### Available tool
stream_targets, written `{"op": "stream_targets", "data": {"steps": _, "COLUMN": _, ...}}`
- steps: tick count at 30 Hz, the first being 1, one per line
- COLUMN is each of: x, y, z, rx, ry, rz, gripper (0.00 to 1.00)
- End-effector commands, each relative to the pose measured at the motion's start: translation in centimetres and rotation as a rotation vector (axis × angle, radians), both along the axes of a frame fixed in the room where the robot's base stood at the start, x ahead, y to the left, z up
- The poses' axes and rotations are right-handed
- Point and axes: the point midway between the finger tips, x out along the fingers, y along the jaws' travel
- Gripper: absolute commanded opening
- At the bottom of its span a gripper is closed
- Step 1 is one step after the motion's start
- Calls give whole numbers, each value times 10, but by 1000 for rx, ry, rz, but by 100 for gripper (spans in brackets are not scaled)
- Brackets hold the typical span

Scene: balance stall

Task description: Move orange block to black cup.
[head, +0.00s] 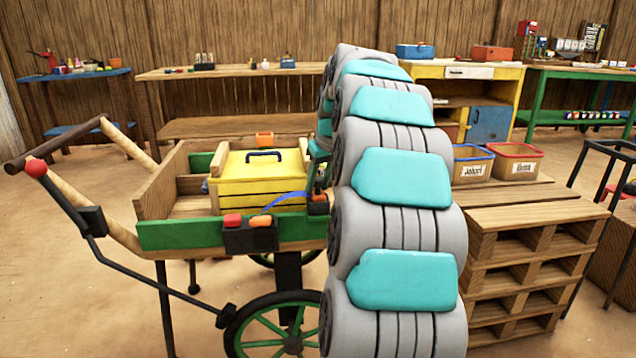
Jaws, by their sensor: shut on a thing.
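My gripper (318,180) is low over the right end of the cart, mostly hidden behind my own arm. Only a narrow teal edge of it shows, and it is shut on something. A small orange-red patch (318,197) shows just below it, probably the orange block, at the top of a small black cup-like thing (318,208). I cannot tell whether the patch is inside the cup or above it. A black two-part holder (250,238) on the cart's green front board has a red piece (232,220) and an orange piece (261,220) at its top.
The wooden cart (160,190) carries a yellow toolbox (258,175) with a blue strap (285,201) beside it. An orange item (264,139) sits at the cart's back edge. Pallets (520,270) with labelled bins (515,160) stand at right. Benches line the back wall.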

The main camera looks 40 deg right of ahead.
Motion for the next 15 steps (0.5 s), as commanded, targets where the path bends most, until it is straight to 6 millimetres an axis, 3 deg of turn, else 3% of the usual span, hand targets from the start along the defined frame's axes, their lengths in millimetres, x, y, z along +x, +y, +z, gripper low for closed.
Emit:
{"op": "stream_targets", "data": {"steps": 12, "x": 0, "y": 0, "z": 0, "rx": -1, "ry": 0, "rz": 0, "gripper": 0}}
{"op": "stream_targets", "data": {"steps": 13, "x": 0, "y": 0, "z": 0, "rx": 0, "ry": 0, "rz": 0, "gripper": 42}}
{"op": "stream_targets", "data": {"steps": 15, "x": 0, "y": 0, "z": 0, "rx": 0, "ry": 0, "rz": 0, "gripper": 50}}
